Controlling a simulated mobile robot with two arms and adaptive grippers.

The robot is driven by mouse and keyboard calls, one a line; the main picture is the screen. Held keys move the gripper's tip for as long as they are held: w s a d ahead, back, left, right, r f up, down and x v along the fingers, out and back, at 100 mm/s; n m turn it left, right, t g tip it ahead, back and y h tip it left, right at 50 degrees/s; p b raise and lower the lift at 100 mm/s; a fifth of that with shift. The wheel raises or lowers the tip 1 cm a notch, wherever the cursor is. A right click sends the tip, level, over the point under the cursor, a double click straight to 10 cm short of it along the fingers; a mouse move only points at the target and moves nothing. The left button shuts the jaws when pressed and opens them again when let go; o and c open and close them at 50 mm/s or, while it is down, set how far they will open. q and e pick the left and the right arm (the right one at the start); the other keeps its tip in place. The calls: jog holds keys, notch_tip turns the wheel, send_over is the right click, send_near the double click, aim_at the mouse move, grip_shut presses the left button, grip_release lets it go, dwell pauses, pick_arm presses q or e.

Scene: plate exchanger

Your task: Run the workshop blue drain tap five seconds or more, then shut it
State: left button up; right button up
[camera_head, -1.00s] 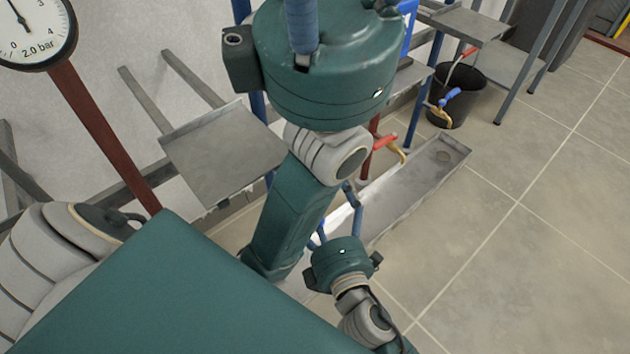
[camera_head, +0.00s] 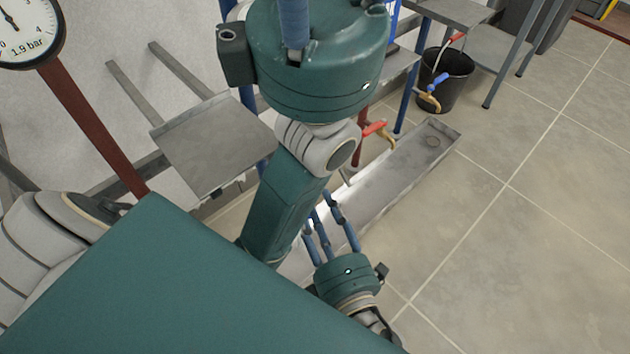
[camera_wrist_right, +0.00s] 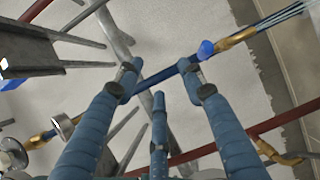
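In the right wrist view a blue tap handle (camera_wrist_right: 205,49) sits beside a brass fitting (camera_wrist_right: 236,39) at the end of a blue pipe (camera_wrist_right: 160,77). Pale streaks like running water leave the fitting toward the upper right. My right gripper (camera_wrist_right: 162,82) is open, its blue fingers spread and empty. One fingertip appears close to the handle; contact cannot be told. In the head view my right gripper (camera_head: 322,212) is over the metal trough (camera_head: 395,180). This tap cannot be clearly made out there. My left gripper (camera_head: 293,25) is partly cut off at the top.
The gauge (camera_head: 25,25) reads 1.9 bar. A red-handled tap (camera_head: 374,129) stands above the trough. A blue-handled brass tap (camera_head: 430,98) is by a black bucket (camera_head: 458,85). A metal shelf (camera_head: 212,150) is at left. The tiled floor at right is clear.

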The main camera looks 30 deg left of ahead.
jog(key=s+d+f, duration=0.1)
jog(key=s+d, duration=0.3)
jog(key=shift+b, duration=0.3)
dwell(0.3)
jog(key=shift+d, duration=0.1)
